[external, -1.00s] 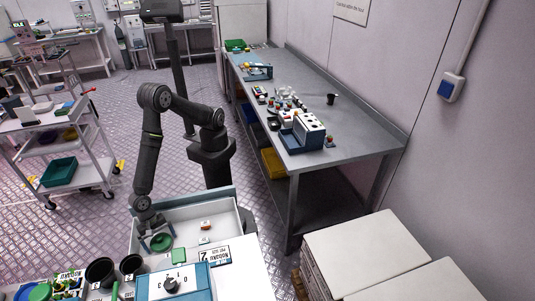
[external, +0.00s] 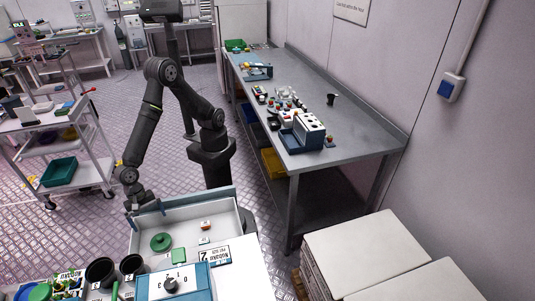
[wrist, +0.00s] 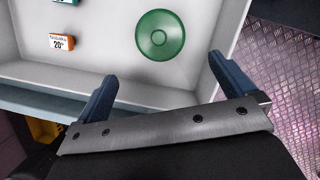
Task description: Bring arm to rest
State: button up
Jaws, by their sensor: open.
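My dark arm reaches down to the left side of a white tray (external: 228,217) with a blue-grey rim. My gripper (external: 137,209) is at the tray's far-left corner, small and dark in the external view. In the wrist view my gripper (wrist: 160,68) is open, its two blue-grey fingers apart with nothing between them. A round green lid-like disc (external: 161,242) lies flat in the tray, clear of the fingers; it also shows in the wrist view (wrist: 160,35).
Black cups (external: 132,264) and a blue-edged dial box (external: 172,284) stand at the front. A long metal bench (external: 360,134) runs at the right.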

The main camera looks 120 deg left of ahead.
aim_at(158, 237)
jog(key=x, duration=1.2)
jog(key=shift+f, duration=0.15)
jog(key=shift+d+r, duration=0.15)
jog(key=shift+r, duration=1.25)
